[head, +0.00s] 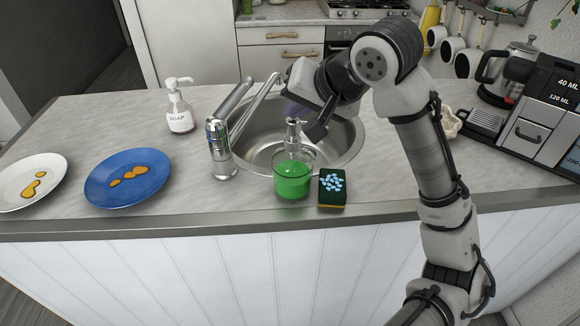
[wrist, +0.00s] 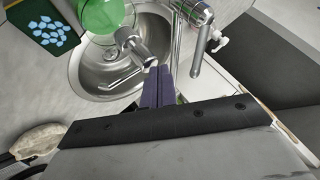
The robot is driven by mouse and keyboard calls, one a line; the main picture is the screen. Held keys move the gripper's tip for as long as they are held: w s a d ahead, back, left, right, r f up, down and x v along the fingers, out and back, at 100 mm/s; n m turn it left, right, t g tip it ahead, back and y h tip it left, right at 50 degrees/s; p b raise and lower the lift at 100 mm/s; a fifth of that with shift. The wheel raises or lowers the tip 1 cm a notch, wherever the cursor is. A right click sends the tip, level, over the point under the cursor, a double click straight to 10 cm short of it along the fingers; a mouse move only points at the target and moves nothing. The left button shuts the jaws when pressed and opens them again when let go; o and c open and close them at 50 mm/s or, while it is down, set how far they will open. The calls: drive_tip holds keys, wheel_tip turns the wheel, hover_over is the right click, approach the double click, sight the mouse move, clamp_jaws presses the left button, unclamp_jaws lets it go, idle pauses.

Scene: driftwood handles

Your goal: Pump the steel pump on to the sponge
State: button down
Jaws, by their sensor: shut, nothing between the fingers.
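The soap dispenser is a clear glass of green liquid (head: 293,180) with a steel pump (head: 293,132) on top, upright on the counter in front of the sink. The sponge (head: 332,188), dark green with light blue spots on top and a yellow base, lies just right of it. My gripper (head: 296,110) is shut and empty above the pump, partly hidden by my wrist. In the wrist view, the shut fingers (wrist: 158,72) are close to the steel pump head (wrist: 135,45); I cannot tell whether they touch. The sponge (wrist: 50,28) is at the upper left.
The steel faucet (head: 220,145) stands left of the dispenser by the sink (head: 345,150). A white soap bottle (head: 180,112) is farther left. A blue plate (head: 105,190) and a white plate (head: 12,190) with yellow-brown stains lie left. A coffee machine (head: 530,130) stands right.

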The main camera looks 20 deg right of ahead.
sight(296, 123)
drive_tip(key=shift+f+b, duration=0.3)
drive_tip(key=shift+f, duration=0.15)
idle(0.4)
drive_tip(key=shift+r+p, duration=1.25)
drive_tip(key=shift+r, duration=0.15)
wheel_tip(296, 123, up, 4)
drive_tip(key=p, duration=0.3)
drive_tip(key=shift+f, duration=0.2)
wheel_tip(296, 123, up, 2)
drive_tip(key=shift+r+p, duration=0.2)
drive_tip(key=shift+p, duration=0.15)
idle(1.5)
